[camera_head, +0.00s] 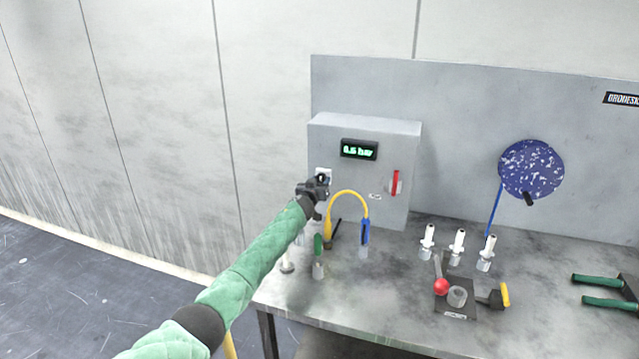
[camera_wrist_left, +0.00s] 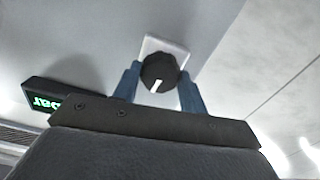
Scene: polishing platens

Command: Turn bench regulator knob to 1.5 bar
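The regulator knob is black with a white pointer line, and shows in the left wrist view (camera_wrist_left: 158,72) on a white square plate (camera_wrist_left: 165,44). Its pointer runs down and slightly left in that picture. In the head view my left gripper (camera_head: 324,186) is at the lower left of the grey regulator box (camera_head: 385,155) and hides most of the knob. The blue fingers of my left gripper (camera_wrist_left: 160,88) lie close on both sides of the knob and look shut on it. The green display (camera_head: 359,149) seems to read 0.6 bar. My right gripper is not in view.
A red switch (camera_head: 396,183) is on the box's right side. White-topped bottles (camera_head: 458,241), a red-ball lever fixture (camera_head: 441,287) and green-handled pliers (camera_head: 598,280) are on the bench (camera_head: 385,310). A blue speckled disc (camera_head: 531,168) is at the back panel.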

